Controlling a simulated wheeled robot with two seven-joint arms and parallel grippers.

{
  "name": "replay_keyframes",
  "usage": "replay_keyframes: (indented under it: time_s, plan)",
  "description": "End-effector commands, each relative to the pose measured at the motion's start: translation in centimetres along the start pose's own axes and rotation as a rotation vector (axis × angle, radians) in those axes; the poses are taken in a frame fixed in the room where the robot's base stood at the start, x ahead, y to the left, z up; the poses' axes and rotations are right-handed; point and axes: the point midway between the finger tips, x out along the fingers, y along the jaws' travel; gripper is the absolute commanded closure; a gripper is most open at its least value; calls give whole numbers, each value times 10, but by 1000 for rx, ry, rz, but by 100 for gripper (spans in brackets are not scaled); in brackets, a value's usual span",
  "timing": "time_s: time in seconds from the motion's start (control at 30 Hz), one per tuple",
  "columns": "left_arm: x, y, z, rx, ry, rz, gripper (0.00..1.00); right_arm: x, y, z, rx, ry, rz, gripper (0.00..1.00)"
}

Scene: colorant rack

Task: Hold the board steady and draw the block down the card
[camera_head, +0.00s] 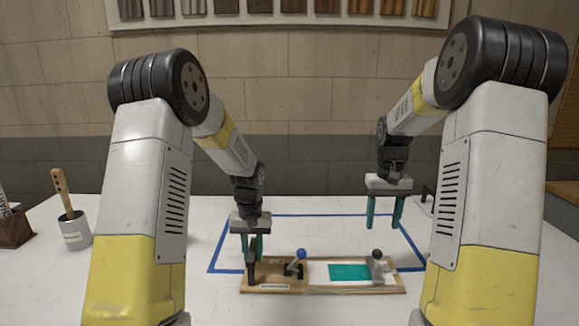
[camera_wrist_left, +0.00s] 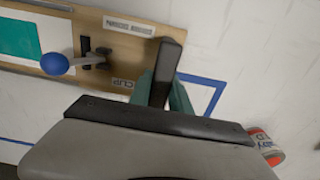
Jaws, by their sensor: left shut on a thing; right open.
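The wooden board (camera_head: 308,288) lies on the white table inside the blue tape outline; its clip end shows in the left wrist view (camera_wrist_left: 105,62). A white card (camera_head: 316,273) with a teal patch (camera_head: 349,272) lies on its right part. The grey block (camera_head: 378,268) with a dark knob stands at the card's right end. A clip lever with a blue ball (camera_head: 301,253) stands mid-board; the ball (camera_wrist_left: 55,64) also shows from the wrist. My left gripper (camera_head: 252,257) is shut on a dark upright post (camera_wrist_left: 166,72) at the board's left end. My right gripper (camera_head: 384,220) is open, above and behind the block.
A grey cup (camera_head: 76,236) holding a wooden-handled tool (camera_head: 62,190) stands at the left, beside a dark wooden block (camera_head: 15,228). A red-labelled can (camera_wrist_left: 265,146) shows in the left wrist view. The table behind the board is clear inside the blue tape (camera_head: 330,215).

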Motion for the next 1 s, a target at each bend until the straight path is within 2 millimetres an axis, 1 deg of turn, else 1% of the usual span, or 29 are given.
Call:
replay_keyframes:
  time_s: [0.07,0.1,0.2,0.47,0.6,0.67,0.77,1.0]
  plan:
    - [0,0,0,1,1,0,100,0,0,0,0,0,0,46]
    - [0,0,0,1,1,0,69,0,0,0,0,0,0,46]
    - [0,0,0,1,1,0,51,0,0,0,0,0,0,46]
    - [0,0,0,0,0,0,51,0,0,0,0,0,0,46]
    - [-7,0,-1,0,3,0,51,0,0,0,0,0,0,46]
    - [-16,0,-1,0,5,1,51,0,0,0,0,0,0,46]
    - [-34,0,-1,0,5,1,51,0,0,0,1,0,0,46]
    - [-86,1,-1,1,5,1,51,0,0,0,0,0,0,46]
